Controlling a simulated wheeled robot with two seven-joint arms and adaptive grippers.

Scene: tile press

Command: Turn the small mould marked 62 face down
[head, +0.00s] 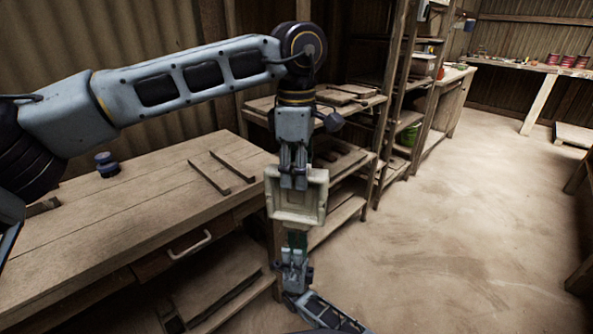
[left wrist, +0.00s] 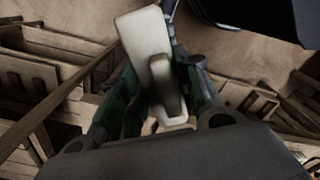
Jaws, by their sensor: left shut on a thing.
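A cream square mould (head: 318,196) with a raised rim and a recess facing the head camera hangs in the air to the right of the workbench. No number can be read on it. My left gripper (head: 293,182) points down and is shut on its upper edge. In the left wrist view the mould (left wrist: 146,42) shows nearly edge-on between the green-lined fingers (left wrist: 150,100). My right gripper (head: 297,240) comes up from below. Its fingertips are at the mould's lower edge; whether they touch or grip it cannot be told.
The wooden workbench (head: 130,220) at the left bears a small dark blue item (head: 106,165) and two wooden strips (head: 220,170). Wooden shelves (head: 350,165) stand behind the mould. Open floor (head: 460,230) lies to the right.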

